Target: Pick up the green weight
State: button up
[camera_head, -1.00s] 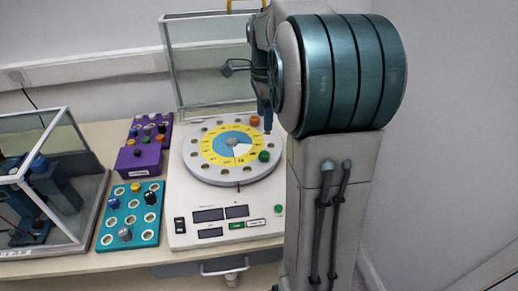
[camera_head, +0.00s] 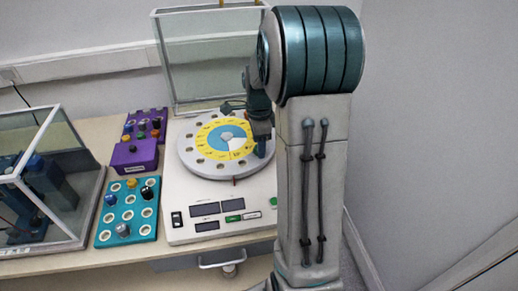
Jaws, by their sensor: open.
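The round white disc (camera_head: 192,166) with a yellow and blue dial lies on the white machine, with holes around its rim. My gripper (camera_head: 262,148) points down at the right edge of the disc, partly hidden behind my own arm. Its fingers are small and dark in this view. I do not see the green weight on the disc now. The part of the rim where it stood is covered by my gripper and arm. I cannot tell whether the fingers are around it or touching it.
A teal tray (camera_head: 128,212) with several weights stands left of the white machine (camera_head: 182,196). A purple box (camera_head: 134,157) and a purple rack (camera_head: 131,120) lie behind it. A glass case (camera_head: 77,160) stands far left, and an upright glass panel (camera_head: 207,62) stands behind the disc.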

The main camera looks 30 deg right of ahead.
jog(key=shift+f, duration=0.55)
jog(key=c, duration=1)
jog(key=shift+r, duration=0.1)
jog(key=shift+c, duration=0.2)
